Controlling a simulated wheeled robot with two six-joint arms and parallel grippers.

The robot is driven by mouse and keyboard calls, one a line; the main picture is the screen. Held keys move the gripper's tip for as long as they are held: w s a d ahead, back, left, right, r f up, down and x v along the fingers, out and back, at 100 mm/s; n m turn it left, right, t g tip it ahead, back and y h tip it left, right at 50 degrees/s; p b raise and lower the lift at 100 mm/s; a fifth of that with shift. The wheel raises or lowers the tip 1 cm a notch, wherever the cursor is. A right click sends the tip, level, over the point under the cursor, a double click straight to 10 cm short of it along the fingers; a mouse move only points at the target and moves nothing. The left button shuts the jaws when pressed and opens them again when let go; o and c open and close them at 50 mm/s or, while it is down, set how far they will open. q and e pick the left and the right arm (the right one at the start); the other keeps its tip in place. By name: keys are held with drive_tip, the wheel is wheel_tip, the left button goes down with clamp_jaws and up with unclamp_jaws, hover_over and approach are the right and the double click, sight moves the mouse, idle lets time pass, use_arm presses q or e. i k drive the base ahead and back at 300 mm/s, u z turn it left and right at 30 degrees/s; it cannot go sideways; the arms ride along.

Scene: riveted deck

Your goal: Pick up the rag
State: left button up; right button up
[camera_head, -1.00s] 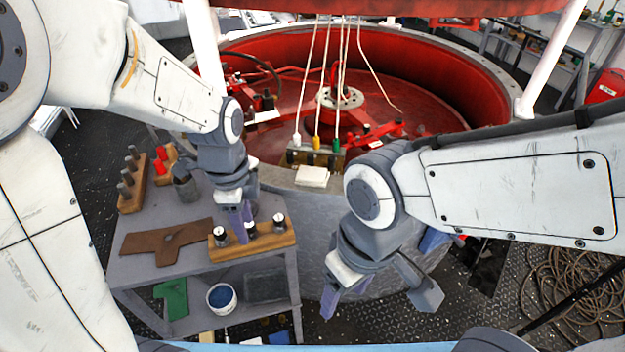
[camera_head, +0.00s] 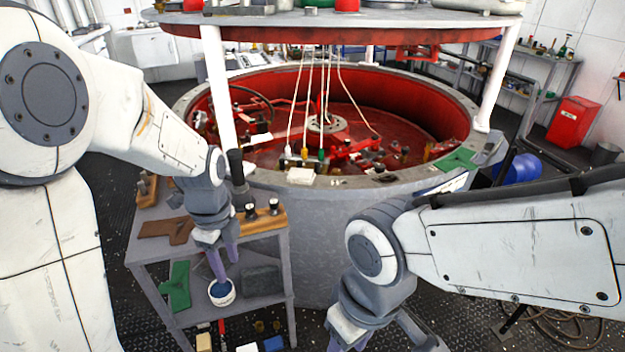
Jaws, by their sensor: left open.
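Several cloth-like pieces are in view, and I cannot tell which is the rag. A green cloth (camera_head: 178,287) hangs or lies at the lower shelf of the side table. A second green cloth (camera_head: 457,158) lies on the right part of the red tub's rim. A brown flat piece (camera_head: 163,228) lies on the table top. My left gripper (camera_head: 225,263) is open and empty in front of the table, overlapping the white pot in the picture. My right gripper (camera_head: 378,340) is spread open at the bottom edge, partly cut off.
The grey table (camera_head: 150,251) holds a wooden block with dark knobs (camera_head: 265,216). A white pot with blue contents (camera_head: 222,293) stands on its lower shelf. The large tub (camera_head: 300,225) fills the middle. A blue ball (camera_head: 522,168) and red cabinet (camera_head: 573,122) stand at right.

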sight(299, 176)
drive_tip(key=z, duration=0.6)
drive_tip(key=i, duration=1.7)
drive_tip(key=u, duration=0.7)
